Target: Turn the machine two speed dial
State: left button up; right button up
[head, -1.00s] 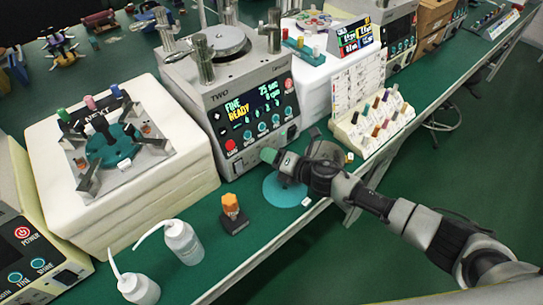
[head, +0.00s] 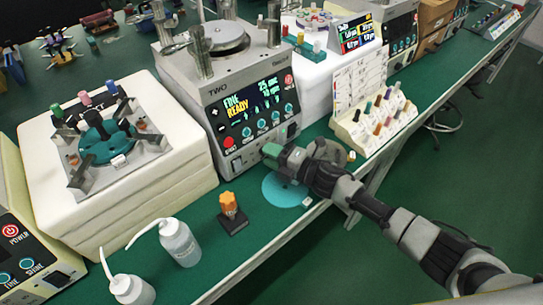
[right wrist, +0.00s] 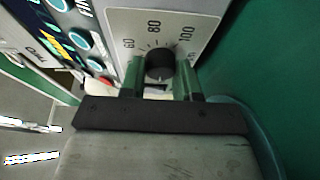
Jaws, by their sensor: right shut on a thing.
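Machine two (head: 222,100), a grey box marked TWO with a lit display, stands at the middle of the bench. Its speed dial (right wrist: 159,64) shows in the right wrist view as a round black knob on a pale panel, with a scale marked 60, 80 and 100 around it. My right gripper (right wrist: 160,80) is shut on the dial, one green finger on either side. In the head view my right gripper (head: 271,151) is at the lower right of the machine's front and hides the dial. My left gripper is out of view.
A blue disc (head: 284,191) lies below my right gripper. An orange-topped block (head: 231,212) and white squeeze bottles (head: 180,242) stand front left. A rack of coloured pegs (head: 375,122) is close to the right of my gripper. White stacked blocks (head: 150,190) stand left of the machine.

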jog(key=shift+f+m, duration=0.1)
jog(key=shift+m, duration=0.2)
jog(key=o, duration=0.9)
jog(key=shift+d, duration=0.15)
jog(key=v, duration=1)
jog(key=shift+s+d+b, duration=0.25)
jog(key=shift+s+b, duration=0.05)
jog(key=shift+b, duration=0.1)
